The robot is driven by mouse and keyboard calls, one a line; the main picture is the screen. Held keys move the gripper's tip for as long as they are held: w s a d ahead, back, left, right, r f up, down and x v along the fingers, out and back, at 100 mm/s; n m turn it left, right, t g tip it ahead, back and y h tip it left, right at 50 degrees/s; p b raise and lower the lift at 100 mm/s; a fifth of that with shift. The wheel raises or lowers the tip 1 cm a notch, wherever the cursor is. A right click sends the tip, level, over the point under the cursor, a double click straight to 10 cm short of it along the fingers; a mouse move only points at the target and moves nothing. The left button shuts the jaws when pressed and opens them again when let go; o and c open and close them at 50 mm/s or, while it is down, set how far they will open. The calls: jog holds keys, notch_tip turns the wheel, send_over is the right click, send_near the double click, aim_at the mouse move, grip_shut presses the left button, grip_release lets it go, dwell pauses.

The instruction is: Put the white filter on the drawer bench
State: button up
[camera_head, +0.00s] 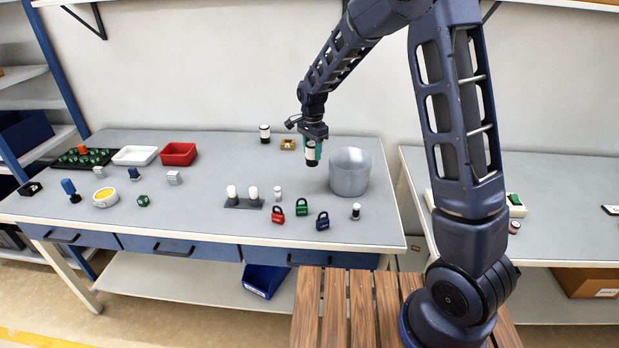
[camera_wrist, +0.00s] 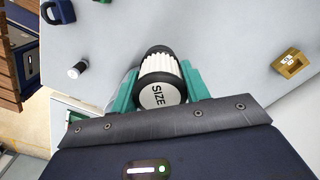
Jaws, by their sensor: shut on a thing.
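My gripper (camera_head: 311,147) is shut on a white filter (camera_head: 311,157). In the wrist view the filter (camera_wrist: 160,90) is ribbed white with black ends and "SIZE" lettering, held between the teal fingers of my gripper (camera_wrist: 157,82). The drawer bench (camera_head: 220,218) has a grey top and blue drawers below. The filter hangs upright over the right part of its top, left of a grey metal bucket (camera_head: 349,172). I cannot tell whether its lower end touches the top.
A similar white-and-black cylinder (camera_head: 264,134) and a gold block (camera_head: 288,144) stand at the back. Padlocks (camera_head: 302,207) and a small black-topped vial (camera_head: 356,211) are near the front. A red bin (camera_head: 179,154) is left. The bench middle has free room.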

notch_tip(320, 180, down, 12)
jog(key=shift+r, duration=0.1)
dwell(0.5)
jog(key=o, duration=1)
jog(key=shift+f, duration=0.2)
jog(key=shift+r, duration=0.15)
notch_tip(320, 180, up, 12)
jog(key=shift+r, duration=0.1)
